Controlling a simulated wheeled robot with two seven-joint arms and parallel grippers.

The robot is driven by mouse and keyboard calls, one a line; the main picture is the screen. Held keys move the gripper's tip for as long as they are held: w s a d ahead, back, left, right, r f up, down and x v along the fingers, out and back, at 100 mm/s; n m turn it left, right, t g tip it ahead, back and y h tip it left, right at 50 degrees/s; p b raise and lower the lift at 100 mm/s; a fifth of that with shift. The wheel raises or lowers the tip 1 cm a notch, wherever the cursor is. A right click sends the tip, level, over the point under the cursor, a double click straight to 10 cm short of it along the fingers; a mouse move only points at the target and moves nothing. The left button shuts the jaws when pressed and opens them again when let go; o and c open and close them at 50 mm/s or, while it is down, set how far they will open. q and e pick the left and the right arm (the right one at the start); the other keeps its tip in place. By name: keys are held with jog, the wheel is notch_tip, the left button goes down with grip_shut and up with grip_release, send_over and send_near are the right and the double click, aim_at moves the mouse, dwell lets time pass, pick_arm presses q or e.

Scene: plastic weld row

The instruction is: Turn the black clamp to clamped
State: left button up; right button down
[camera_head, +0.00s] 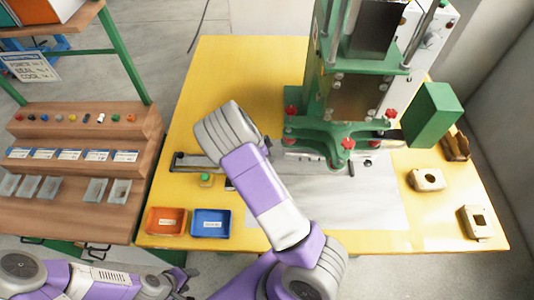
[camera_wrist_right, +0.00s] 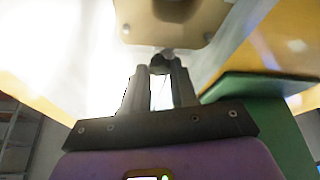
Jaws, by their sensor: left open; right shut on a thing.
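In the head view a dark bar-shaped fitting (camera_head: 195,161), which looks like the black clamp, lies on the left part of the yellow table, partly hidden by my right wrist. In the right wrist view my right gripper (camera_wrist_right: 160,80) has its fingers close together, with a small dark knob (camera_wrist_right: 158,61) at their tips. It looks shut on that dark part, under a tan plate (camera_wrist_right: 165,18) with screws. The head view hides this grip behind my right arm. My left gripper (camera_head: 184,284) is low at the bottom left, open, empty and away from the table.
A green press (camera_head: 345,130) with red knobs stands at the back right of the yellow table (camera_head: 235,60). An orange bin (camera_head: 166,221) and a blue bin (camera_head: 211,223) sit at the front left. Tan blocks (camera_head: 427,180) lie on the right. A wooden rack (camera_head: 80,130) stands left.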

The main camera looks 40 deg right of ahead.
jog(key=n+t, duration=0.1)
jog(key=n, duration=0.2)
jog(key=shift+s+n, duration=0.15)
jog(key=shift+n, duration=0.25)
jog(key=shift+s+n+t, duration=0.15)
jog(key=shift+n+t, duration=0.75)
jog(key=shift+n, duration=0.9)
jog(key=c, duration=1.2)
grip_release()
jog(key=shift+o, duration=0.2)
